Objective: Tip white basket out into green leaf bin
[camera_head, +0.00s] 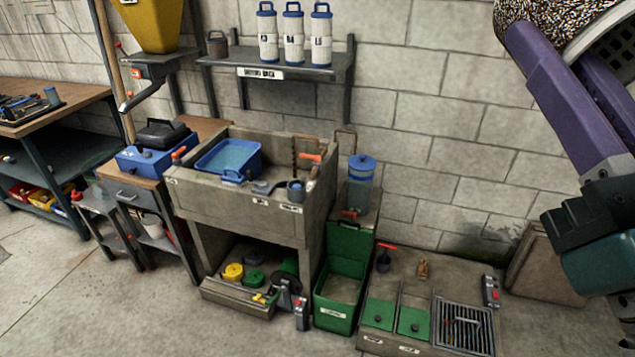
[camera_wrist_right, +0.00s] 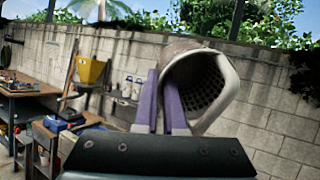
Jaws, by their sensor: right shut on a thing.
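The white basket (camera_head: 613,42) is at the top right of the head view, cut off by the frame edge. A speckled brown and pale surface shows beside its perforated wall; I cannot tell whether it is contents. In the right wrist view the basket (camera_wrist_right: 234,110) is tilted, with its mouth and dark perforated inside showing. My right gripper (camera_head: 553,48), with purple fingers, is shut on the basket, high and well right of the bin. The green leaf bin (camera_head: 333,318) stands on the floor at lower centre, its top open and its lid raised behind. My left gripper is out of view.
A stone sink (camera_head: 240,210) with a blue tub (camera_head: 228,158) stands left of the bin. A low stone block with green covers (camera_head: 413,322) and a metal grate (camera_head: 463,326) lies right of it. A blue-lidded canister (camera_head: 361,180) stands behind the bin.

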